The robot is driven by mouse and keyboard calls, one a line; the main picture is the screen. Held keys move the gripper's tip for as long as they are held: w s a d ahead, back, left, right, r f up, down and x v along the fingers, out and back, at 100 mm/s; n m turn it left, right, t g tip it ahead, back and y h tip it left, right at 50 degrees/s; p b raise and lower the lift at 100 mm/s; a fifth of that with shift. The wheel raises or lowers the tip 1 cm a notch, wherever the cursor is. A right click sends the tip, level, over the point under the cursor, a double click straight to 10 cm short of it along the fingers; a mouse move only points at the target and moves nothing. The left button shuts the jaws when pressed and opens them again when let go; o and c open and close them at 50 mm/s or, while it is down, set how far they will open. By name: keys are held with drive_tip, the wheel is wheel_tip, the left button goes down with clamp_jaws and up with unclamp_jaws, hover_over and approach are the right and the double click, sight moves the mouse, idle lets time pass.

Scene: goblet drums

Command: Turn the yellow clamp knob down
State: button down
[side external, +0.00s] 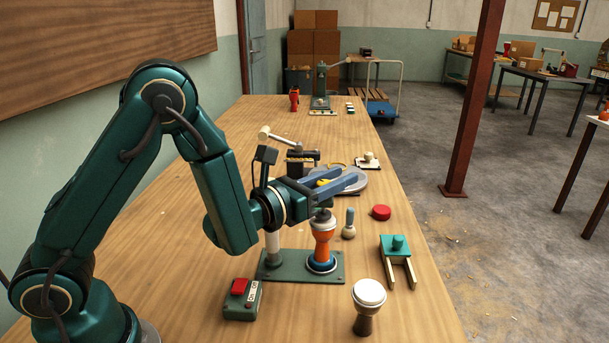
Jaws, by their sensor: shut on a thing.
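An orange goblet drum (323,236) stands upright on a green base plate (300,265), its foot in a blue ring (321,262). A dark clamp part (322,214) sits over the drum's top. My gripper (343,178) reaches in from the left above the drum, its blue fingers level and pointing right. A bit of the yellow clamp knob (322,182) shows between the fingers, which are shut on it. Most of the knob and the clamp arm is hidden by my gripper and wrist.
A control box with a red button (240,287) lies front left. A white-topped drum (368,302) stands in front. A grey round plate (350,183) lies behind my gripper.

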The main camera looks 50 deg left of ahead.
sight(324, 183)
drive_tip(key=shift+d, duration=0.15)
drive_tip(key=c, duration=0.6)
unclamp_jaws()
drive_tip(key=shift+s, duration=1.6)
wheel_tip(324, 183, up, 5)
drive_tip(key=shift+w+r, duration=0.1)
drive_tip(key=shift+r, duration=0.95)
drive_tip(key=shift+o, duration=0.2)
